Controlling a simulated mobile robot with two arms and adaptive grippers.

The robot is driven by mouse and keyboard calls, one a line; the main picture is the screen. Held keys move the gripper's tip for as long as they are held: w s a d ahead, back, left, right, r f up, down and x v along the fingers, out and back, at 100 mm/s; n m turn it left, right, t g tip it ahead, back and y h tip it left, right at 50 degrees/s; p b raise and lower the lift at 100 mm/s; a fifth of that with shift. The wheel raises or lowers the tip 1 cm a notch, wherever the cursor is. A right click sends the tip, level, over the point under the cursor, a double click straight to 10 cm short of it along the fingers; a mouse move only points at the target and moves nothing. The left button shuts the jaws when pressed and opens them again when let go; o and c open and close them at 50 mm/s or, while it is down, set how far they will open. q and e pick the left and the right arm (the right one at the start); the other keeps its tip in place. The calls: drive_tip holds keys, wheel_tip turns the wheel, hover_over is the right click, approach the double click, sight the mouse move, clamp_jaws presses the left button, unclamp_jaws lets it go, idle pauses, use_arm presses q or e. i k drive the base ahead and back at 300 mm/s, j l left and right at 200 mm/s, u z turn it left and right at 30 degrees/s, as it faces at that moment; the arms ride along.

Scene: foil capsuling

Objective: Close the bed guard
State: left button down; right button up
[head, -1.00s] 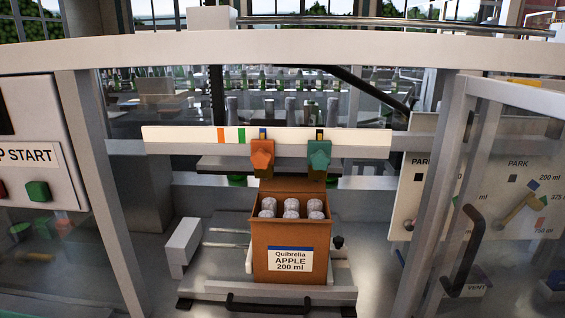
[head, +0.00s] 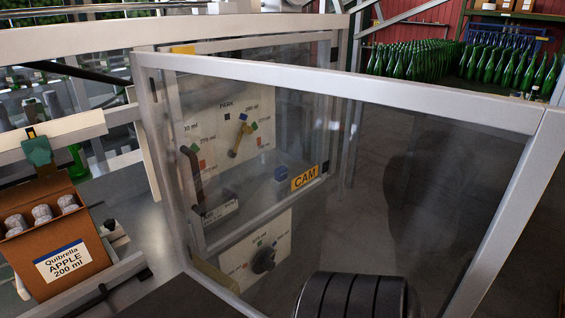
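A clear framed guard panel (head: 345,84) with grey rails stands open on the right, swung out towards me and away from the bed. Its left upright (head: 160,150) is near the machine's post and its other upright (head: 515,205) is close to me. A dark curved handle (head: 194,178) shows near the left upright; I cannot tell which panel carries it. The bed on the left holds an orange-brown carton (head: 75,220) labelled Quibrella APPLE 200 ml, with several silver-capped tops inside. Neither gripper's fingers are in view.
Through the panel I see a PARK dial board (head: 222,135), a yellow CAM label (head: 304,178) and a lower board with a black knob (head: 264,260). Many green bottles (head: 450,62) stand at the back right. Dark floor lies beyond the panel.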

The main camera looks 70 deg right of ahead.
sight(545, 147)
drive_tip(key=k+l, duration=0.5)
drive_tip(key=k, duration=0.15)
drive_tip(key=l+z, duration=0.25)
drive_tip(key=l, duration=1.1)
drive_tip(key=k, duration=0.05)
